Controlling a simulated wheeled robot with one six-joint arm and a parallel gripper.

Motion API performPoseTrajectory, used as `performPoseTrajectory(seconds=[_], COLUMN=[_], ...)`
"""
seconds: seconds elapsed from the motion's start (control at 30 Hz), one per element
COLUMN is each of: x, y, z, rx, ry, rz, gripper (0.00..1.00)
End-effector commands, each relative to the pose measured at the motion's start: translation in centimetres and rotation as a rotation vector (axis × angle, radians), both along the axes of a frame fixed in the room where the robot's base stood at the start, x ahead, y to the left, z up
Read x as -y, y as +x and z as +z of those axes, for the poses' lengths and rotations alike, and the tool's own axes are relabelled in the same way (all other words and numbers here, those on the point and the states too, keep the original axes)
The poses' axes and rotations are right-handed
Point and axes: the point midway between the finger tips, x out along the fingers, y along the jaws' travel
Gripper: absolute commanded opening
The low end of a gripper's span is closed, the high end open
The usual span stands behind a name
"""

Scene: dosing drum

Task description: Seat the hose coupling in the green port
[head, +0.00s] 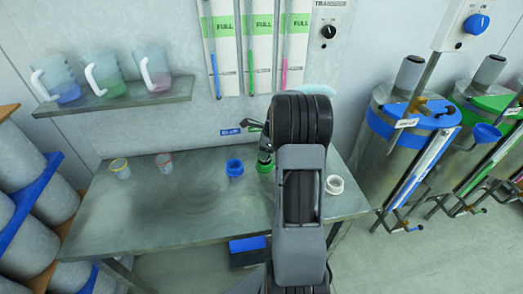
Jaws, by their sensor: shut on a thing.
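The green port (263,168) is a ring-shaped fitting on the metal bench, partly hidden behind my arm. My gripper (264,148) is just above it, dark and small in the head view, and partly covered by my arm. It is shut on the hose coupling (265,156), a small dark piece that shows right above the green port. I cannot tell whether the coupling touches the port or is inside it, or whether it is tilted.
A blue port (235,168) stands left of the green one and a white port (334,185) right of my arm. A shelf (115,97) holds jugs. Drums (395,150) stand at right. The bench front is clear.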

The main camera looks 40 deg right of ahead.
Motion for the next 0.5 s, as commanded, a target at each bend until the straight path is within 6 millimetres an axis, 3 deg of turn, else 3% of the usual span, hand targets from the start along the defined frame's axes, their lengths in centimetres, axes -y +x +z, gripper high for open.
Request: performPoseTrajectory(seconds=[0.43,0.47,0.5], x=[0.0,0.0,0.0], y=[0.02,0.02,0.02], z=[-0.61,-0.61,-0.61], rx=[0.001,0.001,0.001], ry=[0.0,0.0,0.0], rz=[0.0,0.0,0.0], gripper=[0.1,0.45,0.49])
